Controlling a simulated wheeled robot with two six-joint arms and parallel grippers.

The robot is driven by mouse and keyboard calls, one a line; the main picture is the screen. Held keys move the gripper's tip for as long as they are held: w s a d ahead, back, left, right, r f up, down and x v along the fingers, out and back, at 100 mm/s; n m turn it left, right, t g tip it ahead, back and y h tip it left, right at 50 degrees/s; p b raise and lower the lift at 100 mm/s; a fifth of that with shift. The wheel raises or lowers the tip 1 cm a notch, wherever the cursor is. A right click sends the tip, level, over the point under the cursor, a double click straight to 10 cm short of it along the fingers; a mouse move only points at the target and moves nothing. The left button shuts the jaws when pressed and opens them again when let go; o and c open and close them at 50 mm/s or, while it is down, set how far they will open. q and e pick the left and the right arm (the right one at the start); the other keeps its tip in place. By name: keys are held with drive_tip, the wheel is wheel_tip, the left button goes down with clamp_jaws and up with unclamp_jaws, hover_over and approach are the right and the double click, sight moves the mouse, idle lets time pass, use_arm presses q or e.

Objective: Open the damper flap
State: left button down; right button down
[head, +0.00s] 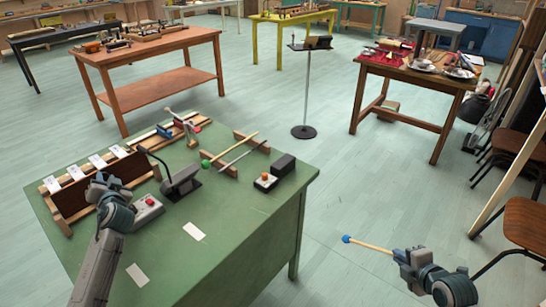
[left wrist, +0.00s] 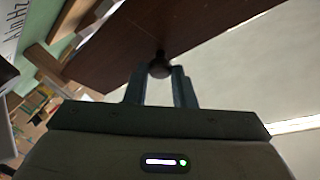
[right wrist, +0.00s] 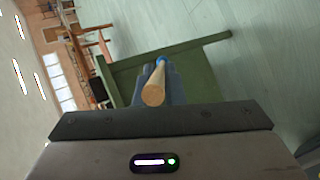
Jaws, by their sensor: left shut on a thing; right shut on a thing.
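The damper flap looks to be the dark brown panel (head: 82,201) on the front of the wooden rack (head: 112,160) at the left of the green table. In the left wrist view, the brown panel (left wrist: 125,38) fills the upper middle, with a dark round knob (left wrist: 159,67) on it. My left gripper (left wrist: 159,80) is shut on this knob; in the head view the gripper (head: 98,181) hides part of the panel.
The green table (head: 240,215) also bears a grey box with a red button (head: 147,208), a black lever device (head: 180,182), and a green-headed mallet (head: 230,148) on wooden bars. White cards lie in front. Floor (head: 370,190) is clear right of the table.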

use_arm(q)
drive_tip(key=shift+s+d+t+b, duration=0.15)
drive_tip(key=shift+t+b, duration=0.25)
drive_tip(key=shift+b, duration=0.4)
drive_tip(key=c, duration=1.2)
unclamp_jaws()
drive_tip(key=shift+c, duration=0.2)
drive_tip(key=shift+f, duration=0.1)
drive_tip(key=shift+s+d, duration=0.1)
drive_tip(key=b+v, duration=0.1)
drive_tip(key=v, duration=1)
drive_tip(key=shift+d, duration=0.3)
drive_tip(key=shift+s+f, duration=0.15)
